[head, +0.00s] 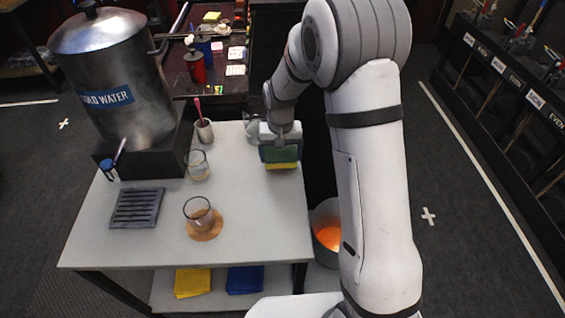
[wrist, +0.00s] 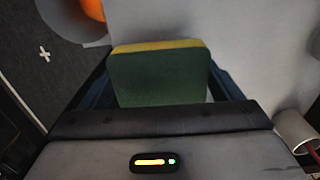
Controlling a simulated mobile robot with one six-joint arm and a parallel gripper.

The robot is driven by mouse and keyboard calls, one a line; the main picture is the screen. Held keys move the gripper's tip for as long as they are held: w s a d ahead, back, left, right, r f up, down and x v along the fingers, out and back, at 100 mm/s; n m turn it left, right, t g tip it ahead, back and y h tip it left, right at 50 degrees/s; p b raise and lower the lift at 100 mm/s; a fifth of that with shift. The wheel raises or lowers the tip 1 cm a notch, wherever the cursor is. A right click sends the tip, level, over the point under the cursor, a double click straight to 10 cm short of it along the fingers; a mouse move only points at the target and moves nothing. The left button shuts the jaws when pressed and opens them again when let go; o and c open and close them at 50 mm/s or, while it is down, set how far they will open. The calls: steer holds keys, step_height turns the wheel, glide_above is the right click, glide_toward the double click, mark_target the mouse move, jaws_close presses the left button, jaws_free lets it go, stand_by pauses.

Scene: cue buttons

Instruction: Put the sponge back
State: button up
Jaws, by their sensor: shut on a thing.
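A green and yellow sponge (wrist: 160,79) fills the middle of the wrist view, between the two dark fingers of my gripper (wrist: 160,92). My gripper is shut on it. In the head view the sponge (head: 282,165) hangs under my gripper (head: 281,152) at the right back part of the grey table (head: 255,220). Its yellow edge points down, and I cannot tell whether it touches the tabletop. A glass container (head: 252,130) stands just behind and left of my gripper, partly hidden.
A steel water urn (head: 105,85) stands at the back left. A glass on a round coaster (head: 203,232), another glass (head: 197,165), a cup with a spoon (head: 204,130) and a slotted drip tray (head: 137,208) are on the table. A bin (head: 327,225) stands right of it. Folded cloths (head: 193,281) lie below.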

mark_target(281, 162)
steer(key=shift+f, duration=2.15)
steer(key=o, duration=0.8)
steer(key=shift+r, duration=0.15)
step_height(281, 162, up, 11)
steer(key=shift+r+b, duration=0.15)
steer(key=shift+b, duration=0.15)
steer(key=shift+s+d+r, duration=0.1)
steer(key=shift+d+r, duration=0.05)
steer(key=shift+r, duration=0.4)
steer(key=s+d+r+t, duration=0.1)
steer(key=s+d+r, duration=0.2)
steer(key=s, duration=0.5)
steer(key=s+d+r+t, duration=0.1)
steer(key=s+d+r, duration=0.2)
steer(key=s, duration=0.5)
steer(key=s+d+r+t, duration=0.1)
steer(key=s+d+r, duration=0.2)
steer(key=s+d, duration=0.2)
steer(key=s, duration=0.3)
steer(key=shift+s+d+r, duration=0.2)
steer(key=shift+s+r, duration=0.05)
